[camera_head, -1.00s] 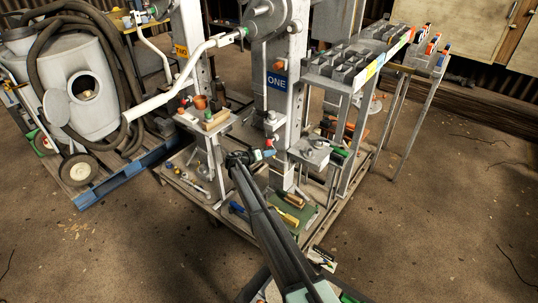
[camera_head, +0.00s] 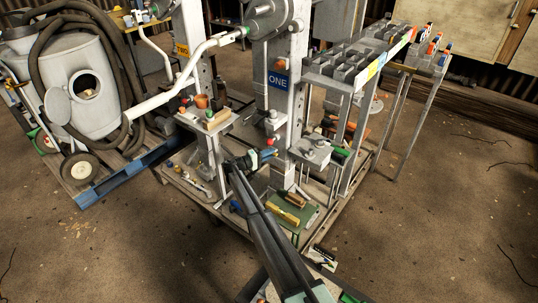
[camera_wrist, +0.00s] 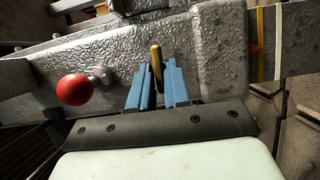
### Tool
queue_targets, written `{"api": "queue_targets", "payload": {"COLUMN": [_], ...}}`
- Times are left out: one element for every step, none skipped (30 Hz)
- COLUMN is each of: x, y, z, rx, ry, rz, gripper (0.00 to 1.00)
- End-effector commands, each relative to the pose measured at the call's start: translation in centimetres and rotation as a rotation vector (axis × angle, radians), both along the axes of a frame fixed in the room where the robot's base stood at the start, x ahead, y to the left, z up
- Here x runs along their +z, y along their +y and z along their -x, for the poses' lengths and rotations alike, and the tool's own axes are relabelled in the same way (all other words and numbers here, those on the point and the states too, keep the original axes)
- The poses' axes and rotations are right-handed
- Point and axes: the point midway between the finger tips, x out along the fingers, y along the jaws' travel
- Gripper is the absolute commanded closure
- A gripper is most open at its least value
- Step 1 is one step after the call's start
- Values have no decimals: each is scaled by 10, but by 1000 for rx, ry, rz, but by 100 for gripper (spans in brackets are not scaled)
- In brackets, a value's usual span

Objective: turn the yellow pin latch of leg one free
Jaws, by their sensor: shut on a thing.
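Leg one is the grey steel post with the blue ONE sign (camera_head: 278,80) in the head view. In the wrist view, its rough grey metal (camera_wrist: 220,50) fills the middle. The yellow pin latch (camera_wrist: 156,60) stands up as a short bar between the two blue fingers. My gripper (camera_wrist: 157,82) is shut on it, with the fingers on both sides; their exact contact is hard to see. In the head view, my gripper (camera_head: 270,154) is at the lower part of leg one, and the latch cannot be made out there.
A red ball knob (camera_wrist: 75,89) sticks out left of the fingers. A small grey stand (camera_head: 316,152) is close on the right. Yellow-handled tools lie on a green mat (camera_head: 300,222) below. A post with a TWO sign (camera_head: 183,50) stands to the left.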

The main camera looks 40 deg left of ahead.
Motion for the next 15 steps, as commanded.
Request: {"api": "queue_targets", "payload": {"x": [-1, -1, -1, -1, -1, -1, -1, -1, -1, -1, -1, -1, -1, -1, -1], "y": [0, 0, 0, 0, 0, 0, 0, 0, 0, 0, 0, 0, 0, 0, 0], "z": [1, 1, 1, 1, 1, 1, 1, 1, 0, 0, 0, 0, 0, 1, 1], "rx": [0, 0, 0, 0, 0, 0, 0, 0, 0, 0, 0, 0, 0, 0, 0], "ry": [1, 0, 0, 0, 1, 0, 0, 1, 0, 0, 0, 0, 0, 0, 0], "rz": [12, 18, 27, 31, 35, 40, 42, 43, 44, 45, 45, 45, 45, 45, 45], "gripper": [100, 100, 100, 100, 100, 100, 100, 100, 100, 100, 100, 100, 100, 100, 100]}}
